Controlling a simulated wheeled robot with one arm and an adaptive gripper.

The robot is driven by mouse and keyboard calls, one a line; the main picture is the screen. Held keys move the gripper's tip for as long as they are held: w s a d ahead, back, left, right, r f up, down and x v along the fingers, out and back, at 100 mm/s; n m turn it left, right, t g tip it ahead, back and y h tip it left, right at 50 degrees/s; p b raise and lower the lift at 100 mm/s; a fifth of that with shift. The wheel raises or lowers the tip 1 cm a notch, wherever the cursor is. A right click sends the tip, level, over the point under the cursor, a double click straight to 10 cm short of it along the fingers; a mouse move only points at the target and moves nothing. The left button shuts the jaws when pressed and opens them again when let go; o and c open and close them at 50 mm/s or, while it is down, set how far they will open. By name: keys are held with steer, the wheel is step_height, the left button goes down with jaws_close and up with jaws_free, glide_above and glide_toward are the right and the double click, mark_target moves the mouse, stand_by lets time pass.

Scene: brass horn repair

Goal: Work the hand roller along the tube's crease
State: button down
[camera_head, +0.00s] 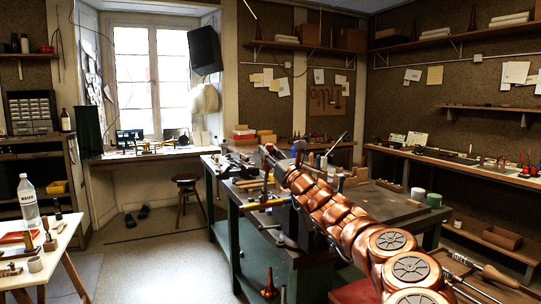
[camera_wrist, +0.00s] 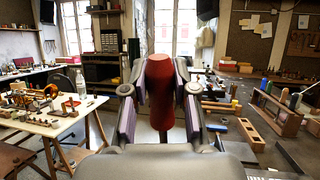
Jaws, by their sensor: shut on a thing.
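My gripper (camera_wrist: 160,100) is shut on a red-brown, rounded, handle-shaped thing (camera_wrist: 160,85) in the wrist view. The thing stands upright between the two finger pads and may be the hand roller's handle; its working end is hidden. In the head view my copper-coloured arm reaches over the dark workbench (camera_head: 400,208), and its far end hides much of what lies there. I cannot make out the creased tube with certainty in either view. Small brass pieces (camera_wrist: 68,105) lie on the white table at left in the wrist view.
A hammer with a yellow handle (camera_head: 262,204) lies at the bench's left part. A white table (camera_head: 58,243) with a clear bottle (camera_head: 28,200) stands at left. A stool (camera_head: 186,195) stands under the window bench. The floor between is mostly clear. A wooden rack (camera_wrist: 277,112) stands at right.

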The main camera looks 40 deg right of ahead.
steer(key=shift+w+a+f+b, duration=0.2)
steer(key=shift+a+b, duration=0.25)
steer(key=shift+b, duration=0.05)
steer(key=shift+w+a+r+b, duration=0.1)
steer(key=shift+w+a+b, duration=0.05)
steer(key=shift+a+b, duration=0.3)
steer(key=shift+w+a+b, duration=0.1)
steer(key=shift+a+b, duration=0.2)
steer(key=shift+a+r, duration=0.2)
steer(key=shift+a, duration=0.05)
steer(key=shift+s+a+r+p, duration=0.1)
steer(key=shift+s+r+p, duration=0.15)
steer(key=shift+r+p, duration=0.55)
steer(key=shift+s+a+r+p, duration=0.15)
steer(key=shift+r+p, duration=0.3)
steer(key=shift+r, duration=0.7)
steer(key=shift+s+r+p, duration=0.3)
steer(key=shift+r+p, duration=0.3)
steer(key=shift+r, duration=0.35)
